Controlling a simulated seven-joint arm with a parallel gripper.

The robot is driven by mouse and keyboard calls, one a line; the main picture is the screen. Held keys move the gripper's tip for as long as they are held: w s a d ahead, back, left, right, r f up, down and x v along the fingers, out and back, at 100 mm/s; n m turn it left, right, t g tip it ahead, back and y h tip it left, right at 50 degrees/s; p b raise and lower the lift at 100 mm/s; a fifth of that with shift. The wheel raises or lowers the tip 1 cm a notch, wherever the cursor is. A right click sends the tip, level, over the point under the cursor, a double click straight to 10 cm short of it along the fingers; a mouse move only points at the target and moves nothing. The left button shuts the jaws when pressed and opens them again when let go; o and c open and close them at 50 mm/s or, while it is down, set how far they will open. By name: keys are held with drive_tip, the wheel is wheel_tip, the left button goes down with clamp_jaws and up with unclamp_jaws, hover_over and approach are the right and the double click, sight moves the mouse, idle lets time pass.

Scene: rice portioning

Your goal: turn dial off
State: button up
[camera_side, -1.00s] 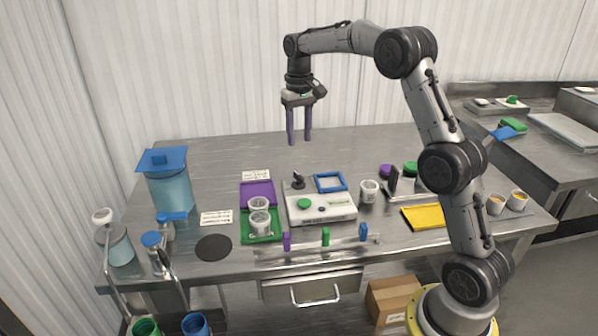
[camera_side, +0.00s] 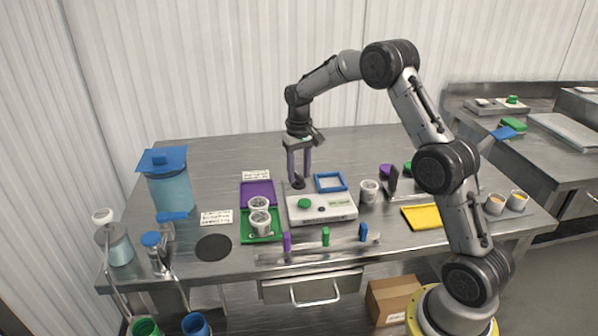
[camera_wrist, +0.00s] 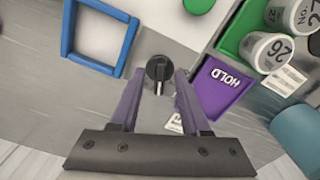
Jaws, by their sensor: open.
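The black dial (camera_side: 298,183) stands at the back left of the white and grey device (camera_side: 322,210). In the wrist view the round dial (camera_wrist: 159,68) with its raised grip shows just beyond and between my fingertips. My gripper (camera_side: 299,177) is open, with two purple fingers pointing down, one on each side of the dial in the side view. I cannot tell whether the fingertips touch the dial.
A blue square frame (camera_side: 330,182) and a green round button (camera_side: 304,203) are on the device. Left of it are a purple HOLD mat (camera_side: 257,188) and a green tray (camera_side: 247,238) with white cups (camera_side: 260,223). A white cup (camera_side: 369,191) stands to the right.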

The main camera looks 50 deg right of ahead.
clamp_jaws()
drive_tip(key=shift+n, duration=0.4)
drive_tip(key=n, duration=0.8)
drive_tip(key=shift+d+n, duration=0.1)
drive_tip(key=shift+n, duration=0.2)
drive_tip(key=n, duration=0.4)
drive_tip(key=shift+w+r+n, duration=0.1)
drive_tip(key=shift+n, duration=2.1)
unclamp_jaws()
